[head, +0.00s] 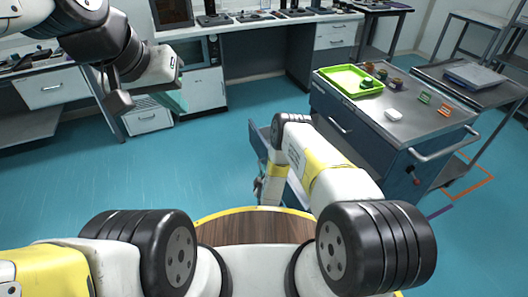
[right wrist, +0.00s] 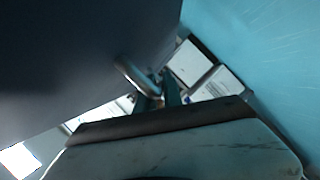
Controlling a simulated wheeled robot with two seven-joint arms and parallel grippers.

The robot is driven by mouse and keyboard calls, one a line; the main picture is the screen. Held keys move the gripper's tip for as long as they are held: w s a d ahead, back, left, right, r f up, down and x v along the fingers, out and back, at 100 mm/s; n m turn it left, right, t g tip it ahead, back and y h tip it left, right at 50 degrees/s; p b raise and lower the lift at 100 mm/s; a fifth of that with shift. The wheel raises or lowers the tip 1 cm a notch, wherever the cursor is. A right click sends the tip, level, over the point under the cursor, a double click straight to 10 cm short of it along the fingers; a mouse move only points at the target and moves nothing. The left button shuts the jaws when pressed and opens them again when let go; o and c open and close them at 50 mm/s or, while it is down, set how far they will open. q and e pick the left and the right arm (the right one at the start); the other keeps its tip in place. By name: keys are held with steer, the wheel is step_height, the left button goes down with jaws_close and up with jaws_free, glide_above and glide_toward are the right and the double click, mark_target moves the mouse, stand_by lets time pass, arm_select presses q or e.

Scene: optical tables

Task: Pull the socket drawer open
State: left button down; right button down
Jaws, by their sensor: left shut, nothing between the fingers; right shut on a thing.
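The blue-grey tool cart (head: 378,143) stands at the right. A drawer (head: 256,137) stands out from its left side, low down, partly hidden behind my right arm. My right gripper (head: 259,186) is at the drawer's outer front, small and partly hidden in the head view. In the right wrist view, a curved metal handle (right wrist: 138,77) stands off a dark front panel (right wrist: 75,60), and my right gripper (right wrist: 158,98) is shut on it. My left gripper (head: 168,66) is shut and empty at upper left, away from the cart. The drawer's contents cannot be made out.
A green tray (head: 345,80) and several small coloured objects lie on the cart top. A grey side table (head: 478,78) stands beyond it. Benches with cabinets (head: 203,92) line the back. The blue floor (head: 180,165) left of the drawer is clear.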

steer(key=c, duration=1.5)
jaws_free()
steer(key=shift+s, duration=0.1)
steer(key=v, duration=0.7)
steer(key=shift+s, duration=0.35)
steer(key=shift+d, duration=0.1)
